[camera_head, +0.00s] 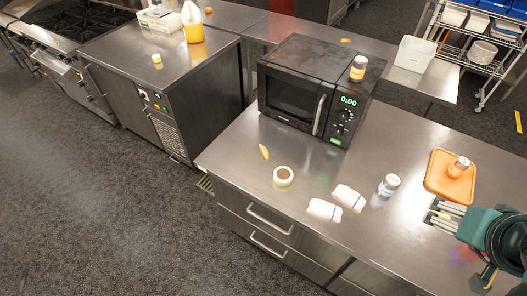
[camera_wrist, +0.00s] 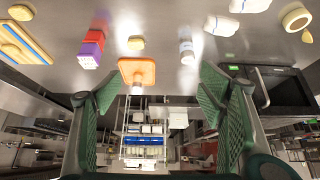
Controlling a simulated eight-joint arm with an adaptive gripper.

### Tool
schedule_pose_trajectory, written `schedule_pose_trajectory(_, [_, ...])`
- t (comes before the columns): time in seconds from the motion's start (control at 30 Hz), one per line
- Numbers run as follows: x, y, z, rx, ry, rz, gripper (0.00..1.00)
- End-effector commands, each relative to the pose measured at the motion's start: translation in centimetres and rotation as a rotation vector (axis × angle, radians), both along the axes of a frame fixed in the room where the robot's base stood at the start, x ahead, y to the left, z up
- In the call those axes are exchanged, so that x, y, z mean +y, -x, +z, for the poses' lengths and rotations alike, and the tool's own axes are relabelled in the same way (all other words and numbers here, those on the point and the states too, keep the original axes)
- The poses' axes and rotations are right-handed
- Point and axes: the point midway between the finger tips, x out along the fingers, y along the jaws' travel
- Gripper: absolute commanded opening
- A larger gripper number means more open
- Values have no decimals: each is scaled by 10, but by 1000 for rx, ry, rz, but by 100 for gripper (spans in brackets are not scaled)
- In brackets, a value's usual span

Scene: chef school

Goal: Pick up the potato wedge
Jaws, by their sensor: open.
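The potato wedge (camera_head: 263,152) is a small tan-yellow piece lying on the steel counter, in front of the microwave and just behind a roll of tape. In the wrist view a small tan piece that looks like it (camera_wrist: 307,37) shows at the right edge. My gripper (camera_head: 447,214) is at the right of the head view, well to the right of the wedge and apart from it. In the wrist view its green fingers (camera_wrist: 165,112) are spread wide with nothing between them.
The tape roll (camera_head: 283,176), two white packets (camera_head: 324,210), a white-capped bottle (camera_head: 389,185) and an orange board (camera_head: 437,182) with a jar (camera_head: 459,166) lie between or near wedge and gripper. The microwave (camera_head: 310,92) stands behind the wedge. The counter's front edge is close by.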

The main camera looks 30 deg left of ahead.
Motion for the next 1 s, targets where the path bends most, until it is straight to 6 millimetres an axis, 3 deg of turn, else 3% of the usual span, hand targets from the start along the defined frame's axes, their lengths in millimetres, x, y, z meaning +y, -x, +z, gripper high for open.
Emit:
schedule_pose_trajectory(0.27, [3,-4,2,5,8,20,69])
schedule_pose_trajectory(0.47, [15,-18,8,24,38,89,69])
schedule_pose_trajectory(1.0, [81,-83,22,107,185,441,69])
